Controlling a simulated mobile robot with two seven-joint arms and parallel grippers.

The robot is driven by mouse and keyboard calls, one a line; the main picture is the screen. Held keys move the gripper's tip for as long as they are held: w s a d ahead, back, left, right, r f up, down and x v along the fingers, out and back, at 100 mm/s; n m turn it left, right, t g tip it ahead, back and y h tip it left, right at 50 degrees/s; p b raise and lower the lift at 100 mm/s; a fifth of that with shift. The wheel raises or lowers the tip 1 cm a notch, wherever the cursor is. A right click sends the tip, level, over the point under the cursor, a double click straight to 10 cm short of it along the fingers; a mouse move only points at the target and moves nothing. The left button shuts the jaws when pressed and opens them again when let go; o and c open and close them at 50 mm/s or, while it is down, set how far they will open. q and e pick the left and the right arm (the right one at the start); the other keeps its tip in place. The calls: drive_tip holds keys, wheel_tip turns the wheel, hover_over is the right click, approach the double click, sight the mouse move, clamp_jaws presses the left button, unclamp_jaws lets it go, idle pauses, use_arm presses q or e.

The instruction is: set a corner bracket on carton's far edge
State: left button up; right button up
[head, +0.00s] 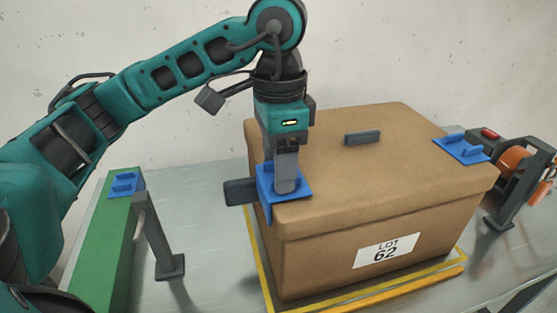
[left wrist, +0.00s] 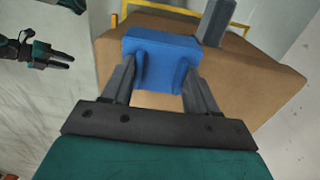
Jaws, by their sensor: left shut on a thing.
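The brown carton (head: 345,208) with a LOT 62 label stands on the table. My left gripper (head: 285,186) points down and is shut on a blue corner bracket (head: 293,194) at the left edge of the carton's top. In the left wrist view the bracket (left wrist: 160,46) sits between the fingers, over the carton (left wrist: 265,75); I cannot tell whether it rests fully on the edge. A second blue bracket (head: 462,149) sits on the right edge, and a third (head: 124,184) on a green stand. My right gripper (left wrist: 55,54) appears small at upper left; its jaw opening is unclear.
The green stand (head: 112,235) is left of the carton. A dark grey block (head: 240,192) sticks out beside its left side, and another (head: 362,138) is on its top. An orange-reeled device (head: 513,162) is at right. Yellow lines (head: 264,270) border the carton.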

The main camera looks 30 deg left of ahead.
use_arm(q)
drive_tip(key=shift+f+b, duration=0.1)
drive_tip(key=shift+b, duration=0.3)
idle(0.4)
drive_tip(key=o, duration=1.4)
drive_tip(key=shift+c, duration=0.2)
wheel_tip(320, 180, up, 7)
drive_tip(key=p, duration=0.6)
